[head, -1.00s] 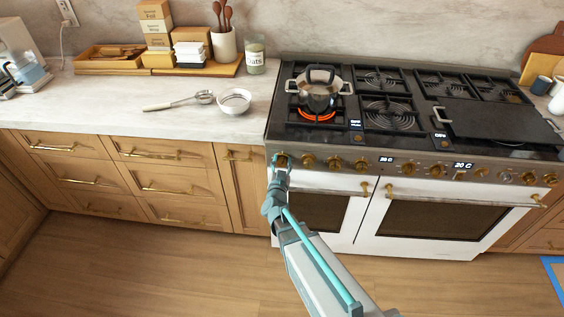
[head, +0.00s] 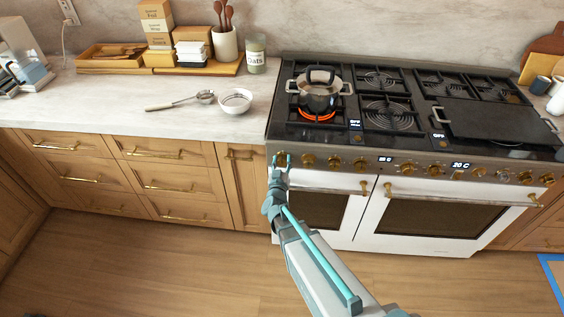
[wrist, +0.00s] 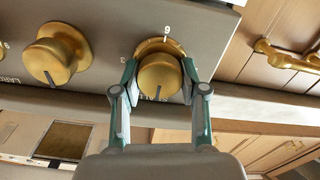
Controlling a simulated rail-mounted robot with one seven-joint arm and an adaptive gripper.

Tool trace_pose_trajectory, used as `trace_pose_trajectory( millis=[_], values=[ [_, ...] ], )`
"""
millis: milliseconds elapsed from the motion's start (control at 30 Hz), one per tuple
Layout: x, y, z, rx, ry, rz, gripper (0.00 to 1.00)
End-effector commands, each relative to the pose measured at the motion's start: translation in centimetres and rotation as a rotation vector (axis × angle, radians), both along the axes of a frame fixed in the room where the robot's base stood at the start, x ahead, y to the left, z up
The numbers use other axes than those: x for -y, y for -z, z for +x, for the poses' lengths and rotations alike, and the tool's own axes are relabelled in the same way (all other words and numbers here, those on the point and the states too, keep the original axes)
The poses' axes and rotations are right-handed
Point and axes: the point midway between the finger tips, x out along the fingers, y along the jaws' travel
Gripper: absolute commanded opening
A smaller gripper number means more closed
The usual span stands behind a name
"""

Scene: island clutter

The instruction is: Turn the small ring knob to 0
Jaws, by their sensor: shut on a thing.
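The small ring knob (wrist: 160,72) is a brass knob on the stove's front panel, largest in the wrist view. My gripper (wrist: 158,80) is shut on it, one finger on each side. Around the knob a 6 shows above and a 3 to the left. Lettering below is partly covered by the knob and fingers. A dark line on the knob's face points down; a pale mark sits at the top near the 6. In the head view my gripper (head: 281,161) is at the leftmost knob.
A second brass knob (wrist: 55,53), with partly readable LARGE lettering, stands close to the left in the wrist view. A steel pot (head: 319,92) sits on the back left burner. Oven door handles (head: 460,200) stick out below the panel. The floor in front is clear.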

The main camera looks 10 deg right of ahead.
Motion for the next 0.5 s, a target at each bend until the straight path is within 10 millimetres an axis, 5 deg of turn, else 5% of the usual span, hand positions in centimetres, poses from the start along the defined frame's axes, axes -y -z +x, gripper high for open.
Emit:
trace_pose_trajectory(
  millis=[167,200,300,500],
  values=[
    [0.01,-0.01,0.03,0.0,0.0,-0.002,0.08],
    [0.01,-0.01,0.03,0.0,0.0,-0.002,0.47],
    [0.01,-0.01,0.03,0.0,0.0,-0.001,0.64],
    [0.0,-0.01,0.02,0.0,0.0,0.0,0.68]
  ],
)
